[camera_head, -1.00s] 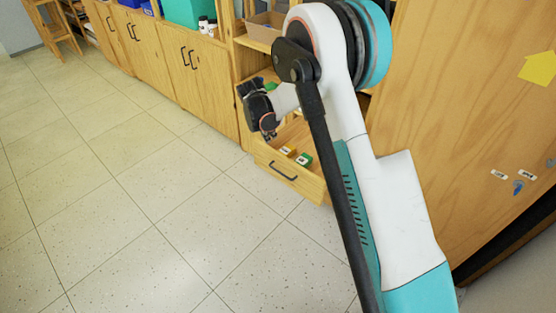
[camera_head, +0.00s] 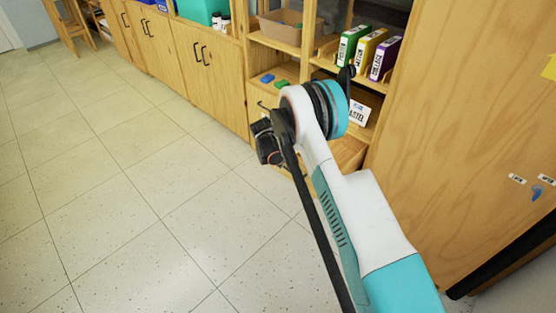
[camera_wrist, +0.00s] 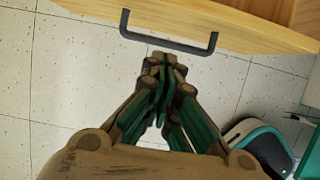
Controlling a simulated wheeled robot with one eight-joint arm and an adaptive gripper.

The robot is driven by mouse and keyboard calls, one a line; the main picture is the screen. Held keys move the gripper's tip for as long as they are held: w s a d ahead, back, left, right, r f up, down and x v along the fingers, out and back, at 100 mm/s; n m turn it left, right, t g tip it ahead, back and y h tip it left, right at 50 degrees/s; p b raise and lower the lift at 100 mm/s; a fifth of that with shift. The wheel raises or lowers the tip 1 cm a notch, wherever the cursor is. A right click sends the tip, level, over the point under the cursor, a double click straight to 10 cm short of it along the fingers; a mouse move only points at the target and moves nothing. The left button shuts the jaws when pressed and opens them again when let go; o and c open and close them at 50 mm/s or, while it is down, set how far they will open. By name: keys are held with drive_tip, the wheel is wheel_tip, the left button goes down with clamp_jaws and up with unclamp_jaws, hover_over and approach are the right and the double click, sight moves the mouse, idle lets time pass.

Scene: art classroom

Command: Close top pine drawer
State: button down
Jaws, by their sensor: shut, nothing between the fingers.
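A pine drawer front with a dark handle (camera_head: 262,106) shows at the left of the open cabinet, just above my gripper. It looks flush or nearly so, though my arm hides most of it. A lower pine drawer (camera_head: 350,150) stands out behind my arm, mostly hidden. My gripper (camera_head: 268,150) is low in front of the cabinet. In the wrist view my gripper (camera_wrist: 165,75) is shut and empty, its tips just below a black drawer handle (camera_wrist: 168,42) on a pine drawer front (camera_wrist: 190,22). I cannot tell whether they touch, or which drawer this is.
Blue and green blocks (camera_head: 280,84) lie above the handled front. Binders (camera_head: 370,50) and a bin (camera_head: 290,27) fill shelves. Closed cupboards (camera_head: 200,62) line the left; a large wooden panel (camera_head: 470,110) stands right. The tiled floor (camera_head: 110,200) is clear.

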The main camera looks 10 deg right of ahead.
sight(288, 169)
drive_tip(key=shift+w+d+f+b, duration=0.35)
drive_tip(key=shift+w+d, duration=0.1)
drive_tip(key=shift+d, duration=0.2)
drive_tip(key=shift+w+d+f+b, duration=0.3)
drive_tip(key=shift+w+d, duration=0.2)
drive_tip(key=shift+d, duration=0.15)
drive_tip(key=shift+w+d+f+b, duration=0.25)
drive_tip(key=shift+w+d+b, duration=0.15)
drive_tip(key=shift+d, duration=0.25)
